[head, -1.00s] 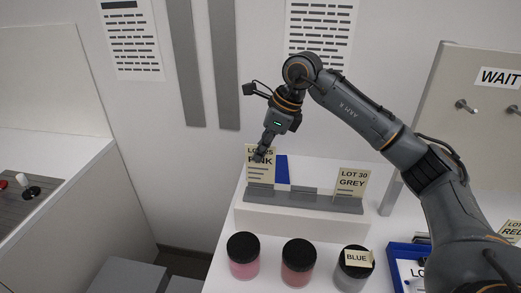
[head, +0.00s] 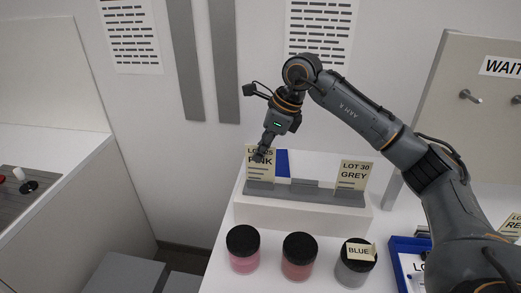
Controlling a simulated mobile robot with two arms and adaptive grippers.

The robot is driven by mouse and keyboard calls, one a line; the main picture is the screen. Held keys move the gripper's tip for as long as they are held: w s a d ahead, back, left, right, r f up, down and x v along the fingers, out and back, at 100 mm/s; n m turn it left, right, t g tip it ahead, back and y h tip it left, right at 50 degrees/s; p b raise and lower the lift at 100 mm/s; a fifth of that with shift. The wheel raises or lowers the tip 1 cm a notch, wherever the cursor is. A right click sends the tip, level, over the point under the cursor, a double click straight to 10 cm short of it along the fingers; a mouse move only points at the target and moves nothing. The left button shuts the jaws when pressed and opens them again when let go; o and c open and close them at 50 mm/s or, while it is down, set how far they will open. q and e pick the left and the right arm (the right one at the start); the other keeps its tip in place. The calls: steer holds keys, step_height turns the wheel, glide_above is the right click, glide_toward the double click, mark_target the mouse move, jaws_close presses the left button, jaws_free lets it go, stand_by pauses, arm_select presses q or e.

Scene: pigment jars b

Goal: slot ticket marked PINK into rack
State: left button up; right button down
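The cream ticket marked PINK (head: 255,172) stands upright at the left end of the grey rack (head: 275,193), with its lower edge at the rack's slot. My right gripper (head: 261,154) reaches down from above to the ticket's upper part and covers some of its lettering. Its fingers look closed on the ticket, with one finger in front of the card; the far finger is hidden. A ticket marked GREY (head: 352,174) stands upright at the rack's right end. My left gripper is out of view.
The rack sits on a white block (head: 300,216), with a blue panel (head: 282,163) behind it. Jars with black lids, pink (head: 244,262), reddish (head: 297,270) and grey (head: 352,272), stand in front. A BLUE tag (head: 359,252) lies on the grey one. A blue tray (head: 396,262) is at right.

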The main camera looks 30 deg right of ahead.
steer(key=shift+f+b, duration=0.6)
steer(key=shift+f, duration=0.3)
steer(key=shift+r, duration=0.1)
steer(key=c, duration=1.4)
jaws_free()
steer(key=shift+c, duration=0.2)
steer(key=shift+r, duration=0.15)
steer(key=shift+r+p, duration=2.25)
steer(key=shift+r, duration=0.65)
